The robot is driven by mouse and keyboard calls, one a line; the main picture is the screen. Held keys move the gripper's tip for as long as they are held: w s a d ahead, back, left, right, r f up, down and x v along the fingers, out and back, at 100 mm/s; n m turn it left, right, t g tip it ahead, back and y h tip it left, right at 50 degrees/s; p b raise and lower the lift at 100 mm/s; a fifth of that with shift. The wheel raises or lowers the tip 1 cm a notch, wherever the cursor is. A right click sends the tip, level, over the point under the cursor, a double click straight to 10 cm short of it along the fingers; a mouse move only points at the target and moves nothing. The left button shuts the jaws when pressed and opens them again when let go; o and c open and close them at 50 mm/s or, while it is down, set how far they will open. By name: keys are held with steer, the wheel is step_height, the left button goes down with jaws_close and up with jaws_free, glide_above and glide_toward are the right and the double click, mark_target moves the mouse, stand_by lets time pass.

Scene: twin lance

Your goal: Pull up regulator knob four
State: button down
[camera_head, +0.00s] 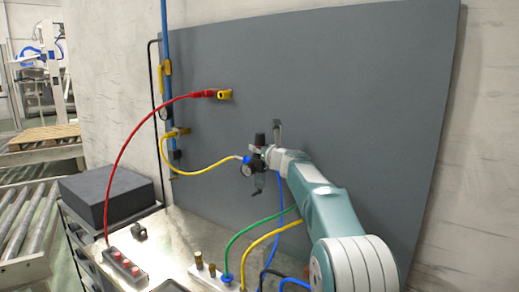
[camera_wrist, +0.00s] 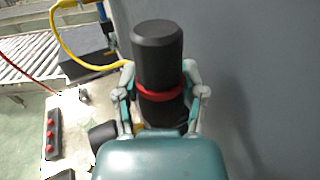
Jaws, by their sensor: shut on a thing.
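The regulator knob (camera_wrist: 158,55) is a black cylinder with a red ring (camera_wrist: 160,92) around its lower part, upright in the middle of the wrist view. My gripper (camera_wrist: 162,95) has one finger on each side of it, at about the height of the red ring, and is shut on it. In the head view the knob (camera_head: 260,139) shows small on top of the regulator, with a round gauge (camera_head: 246,170) below it. My gripper (camera_head: 268,154) reaches it from the right and hides part of the regulator body.
A grey panel (camera_head: 340,70) stands behind the regulator. A yellow hose (camera_head: 205,171) joins the regulator from the left. Blue, green and yellow hoses hang below near my arm. A red-button box (camera_head: 124,266) sits on the metal table (camera_head: 175,245). A black box (camera_head: 108,195) stands at left.

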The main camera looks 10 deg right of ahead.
steer(key=shift+r, duration=0.5)
steer(key=shift+c, duration=0.8)
jaws_free()
steer(key=shift+w, duration=0.1)
steer(key=v, duration=1.2)
